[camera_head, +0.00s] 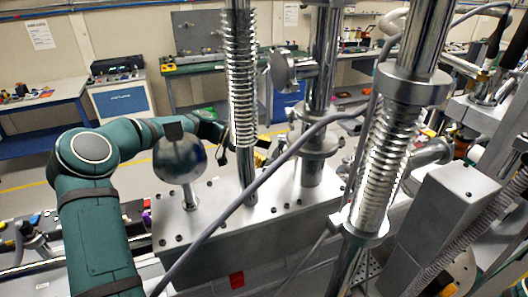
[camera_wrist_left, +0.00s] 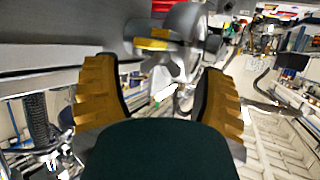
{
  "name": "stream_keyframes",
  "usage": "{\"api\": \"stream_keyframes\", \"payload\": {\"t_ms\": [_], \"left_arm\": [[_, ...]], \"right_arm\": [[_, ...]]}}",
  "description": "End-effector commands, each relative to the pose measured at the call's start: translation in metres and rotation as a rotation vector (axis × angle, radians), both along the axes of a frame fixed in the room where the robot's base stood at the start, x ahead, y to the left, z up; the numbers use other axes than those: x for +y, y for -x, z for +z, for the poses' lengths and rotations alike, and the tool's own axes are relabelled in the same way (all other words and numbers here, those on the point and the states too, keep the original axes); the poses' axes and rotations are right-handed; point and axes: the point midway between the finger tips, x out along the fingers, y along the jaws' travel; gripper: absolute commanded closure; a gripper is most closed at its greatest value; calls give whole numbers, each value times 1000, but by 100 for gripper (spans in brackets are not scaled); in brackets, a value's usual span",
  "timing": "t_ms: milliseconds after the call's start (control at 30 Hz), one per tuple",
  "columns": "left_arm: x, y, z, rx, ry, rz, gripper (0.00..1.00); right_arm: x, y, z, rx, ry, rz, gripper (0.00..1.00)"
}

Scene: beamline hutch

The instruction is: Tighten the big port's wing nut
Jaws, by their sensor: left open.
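My left gripper (camera_wrist_left: 158,82) is open in the left wrist view, its two ridged tan fingers apart and nothing held between them. Just beyond the fingertips is a yellow winged piece (camera_wrist_left: 152,44), which looks like the wing nut, on a grey metal clamp (camera_wrist_left: 178,62) beside a rounded metal port. The fingers do not appear to touch it. In the head view my left arm reaches behind the bellows column, and only a little of the yellow gripper (camera_head: 262,157) shows there. I cannot make out the wing nut in that view. My right gripper is not in view.
A ball-topped post (camera_head: 181,160) stands close to my left arm. A grey cable (camera_head: 270,172) crosses in front. Benches stand behind, with open floor between.

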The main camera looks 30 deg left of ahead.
Motion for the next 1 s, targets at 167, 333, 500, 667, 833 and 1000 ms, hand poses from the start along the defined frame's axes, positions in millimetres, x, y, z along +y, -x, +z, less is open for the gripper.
{"api": "stream_keyframes", "payload": {"t_ms": [167, 333, 500, 667, 833, 1000], "left_arm": [[0, 0, 0, 0, 0, 0, 35], [0, 0, 0, 0, 0, -1, 94], [-1, 0, 0, 0, 1, -1, 100], [-1, 0, 0, 0, 1, -2, 100], [-2, -1, 0, -2, 3, -45, 100], [-2, -2, -1, -2, 3, -121, 100]], "right_arm": [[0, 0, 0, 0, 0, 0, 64], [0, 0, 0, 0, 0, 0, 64], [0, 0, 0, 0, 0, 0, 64], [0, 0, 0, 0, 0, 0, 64], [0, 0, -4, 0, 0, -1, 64], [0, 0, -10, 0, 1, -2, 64]]}}
